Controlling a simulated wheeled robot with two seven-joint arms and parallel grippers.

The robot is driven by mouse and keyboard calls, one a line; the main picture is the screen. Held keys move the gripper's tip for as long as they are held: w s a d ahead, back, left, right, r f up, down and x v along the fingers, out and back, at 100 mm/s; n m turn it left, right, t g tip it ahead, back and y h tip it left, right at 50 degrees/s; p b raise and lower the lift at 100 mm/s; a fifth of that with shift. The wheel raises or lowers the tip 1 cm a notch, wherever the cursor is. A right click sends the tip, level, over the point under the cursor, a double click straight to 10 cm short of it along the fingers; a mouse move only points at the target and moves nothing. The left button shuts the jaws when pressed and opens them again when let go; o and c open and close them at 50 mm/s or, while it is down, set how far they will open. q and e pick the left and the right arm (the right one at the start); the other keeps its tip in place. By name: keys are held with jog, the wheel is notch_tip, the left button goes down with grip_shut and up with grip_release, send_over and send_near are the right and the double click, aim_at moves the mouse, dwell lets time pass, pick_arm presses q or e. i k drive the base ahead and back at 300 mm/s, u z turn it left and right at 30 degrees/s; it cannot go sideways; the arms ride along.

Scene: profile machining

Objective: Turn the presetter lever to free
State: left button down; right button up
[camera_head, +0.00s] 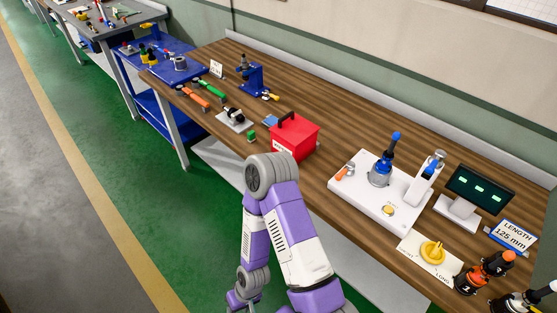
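The presetter is a white base plate (362,206) on the wooden bench. A blue-topped tool holder (381,171) stands upright on it, beside a white column (424,182). A small lever with an orange handle (344,171) sits at the plate's left end and points up and right; its marking cannot be read. My purple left arm (285,225) rises in the lower middle and bends back down, left of the presetter and away from the lever. Its gripper end is at the bottom edge, largely cut off, so its fingers cannot be judged. My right gripper is not in view.
A red box (295,137) with a black handle stands left of the presetter. A dark screen (480,190), a length sign (514,234), a yellow knob on a plate (432,252) and orange-black tool holders (484,271) are at right. Bench space between box and presetter is clear.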

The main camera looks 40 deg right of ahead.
aim_at(349, 171)
jog(key=u, duration=0.7)
jog(key=k, duration=0.8)
jog(key=z, duration=1.05)
